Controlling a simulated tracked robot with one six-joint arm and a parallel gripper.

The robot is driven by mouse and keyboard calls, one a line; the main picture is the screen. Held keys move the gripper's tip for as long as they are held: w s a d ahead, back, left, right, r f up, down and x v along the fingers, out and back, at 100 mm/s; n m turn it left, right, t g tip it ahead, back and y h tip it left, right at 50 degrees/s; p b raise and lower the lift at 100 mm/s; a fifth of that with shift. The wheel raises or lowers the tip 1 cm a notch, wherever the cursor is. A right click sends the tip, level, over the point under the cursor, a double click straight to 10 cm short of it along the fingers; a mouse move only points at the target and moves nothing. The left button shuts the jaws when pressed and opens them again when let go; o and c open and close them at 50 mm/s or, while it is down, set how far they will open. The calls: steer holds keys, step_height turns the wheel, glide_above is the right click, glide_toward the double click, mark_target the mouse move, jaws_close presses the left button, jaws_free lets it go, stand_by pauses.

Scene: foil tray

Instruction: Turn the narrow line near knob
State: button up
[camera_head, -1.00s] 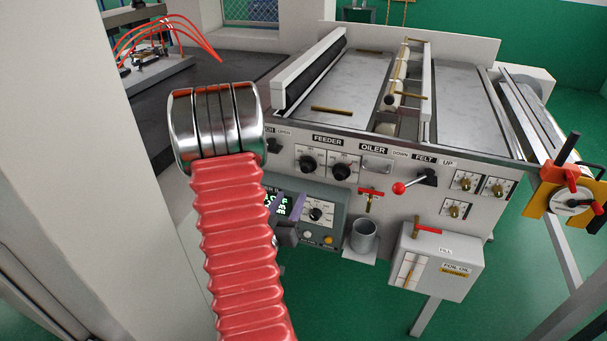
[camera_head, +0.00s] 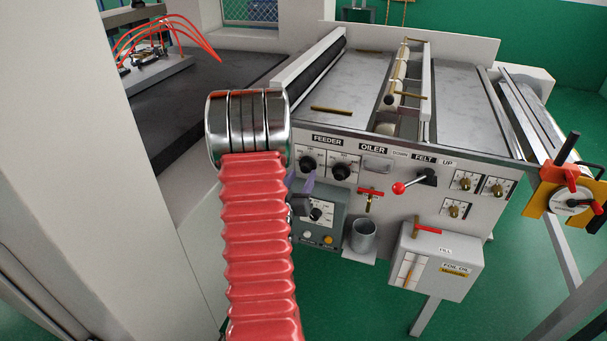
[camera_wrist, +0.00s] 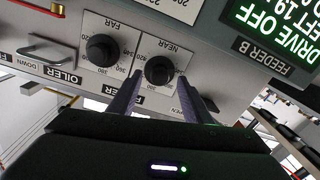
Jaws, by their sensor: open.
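The near knob (camera_wrist: 160,70) is a round black knob on a white scale plate marked NEAR, upside down in the wrist view. It is the left of two feeder knobs in the head view (camera_head: 307,164). The far knob (camera_wrist: 102,50) sits beside it, also in the head view (camera_head: 341,172). My gripper (camera_wrist: 160,82) is open and empty, its two fingers pointing at the near knob, one toward each side of it. I cannot tell whether they touch it.
A control box (camera_head: 325,220) with a green display (camera_wrist: 272,28) is close beside my gripper. The oiler handle (camera_head: 377,165), a red-ball lever (camera_head: 399,188), a metal cup (camera_head: 363,235) and a foil oil box (camera_head: 440,262) lie to the right.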

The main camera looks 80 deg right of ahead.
mark_target(305, 171)
steer(key=shift+d, duration=1.5)
steer(key=shift+a, duration=0.1)
steer(key=c, duration=1.1)
